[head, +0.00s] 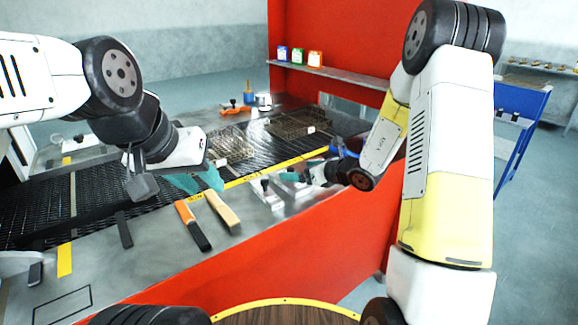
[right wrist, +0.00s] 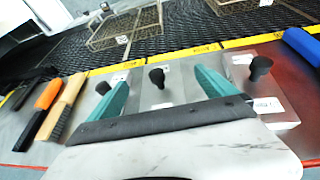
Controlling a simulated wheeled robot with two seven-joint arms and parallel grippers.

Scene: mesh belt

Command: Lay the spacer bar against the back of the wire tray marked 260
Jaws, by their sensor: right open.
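Several flat metal bars with black knobs lie along the front ledge, and any of them could be the spacer bar. In the right wrist view, a left bar (right wrist: 115,76), a middle bar (right wrist: 158,92) and a right bar (right wrist: 262,88) show; their labels are unreadable. My right gripper (right wrist: 161,77) is open, its teal fingers either side of the middle knob, apparently not touching it. It also shows in the head view (head: 296,177). My left gripper (head: 198,182) hangs above the belt's front edge, fingers apart and empty. A near wire tray (head: 230,146) and a far wire tray (head: 292,124) sit on the belt; I cannot read 260.
The black mesh belt (head: 262,152) runs behind a yellow strip (head: 236,183). An orange-handled brush (head: 192,224) and a wooden one (head: 222,211) lie left of the bars. A blue object (right wrist: 302,45) lies at right. A red panel (head: 330,35) stands behind.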

